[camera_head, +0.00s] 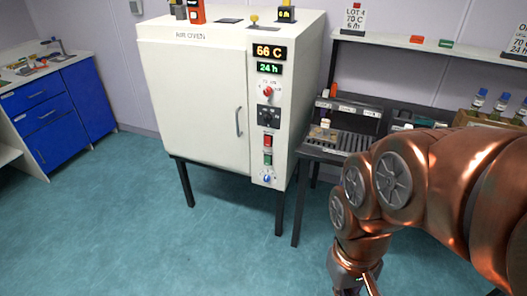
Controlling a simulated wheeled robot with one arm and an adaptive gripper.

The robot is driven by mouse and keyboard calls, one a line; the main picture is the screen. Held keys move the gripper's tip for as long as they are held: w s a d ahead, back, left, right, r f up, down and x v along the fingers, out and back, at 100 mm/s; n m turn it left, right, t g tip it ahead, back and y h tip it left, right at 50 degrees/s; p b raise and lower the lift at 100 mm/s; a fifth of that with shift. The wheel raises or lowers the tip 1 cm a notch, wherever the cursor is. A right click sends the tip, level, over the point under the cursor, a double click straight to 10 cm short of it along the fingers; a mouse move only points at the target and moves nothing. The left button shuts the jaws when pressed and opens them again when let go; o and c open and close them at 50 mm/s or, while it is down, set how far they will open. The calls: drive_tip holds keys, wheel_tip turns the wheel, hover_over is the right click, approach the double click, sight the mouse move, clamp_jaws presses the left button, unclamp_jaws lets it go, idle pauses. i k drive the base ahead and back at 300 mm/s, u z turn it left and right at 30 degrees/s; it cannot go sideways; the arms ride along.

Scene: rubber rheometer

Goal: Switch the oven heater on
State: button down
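The white air oven (195,95) stands on dark legs, with its door closed and a vertical handle (238,121). Its control panel (279,180) is on the right of its front. The control labels are too small to read. My copper arm reaches down at the right, apart from the oven; my gripper is below the picture's edge.
A dark bench (312,154) with a slotted rack (350,141) stands right of the oven, under a shelf (400,41). Several bottles (478,100) stand at the far right. Blue cabinets (50,125) are at left. The floor (130,220) before the oven is clear.

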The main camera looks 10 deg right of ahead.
sight(268, 140)
drive_tip(key=z, duration=0.55)
drive_tip(key=i, duration=0.65)
drive_tip(key=u, duration=2.45)
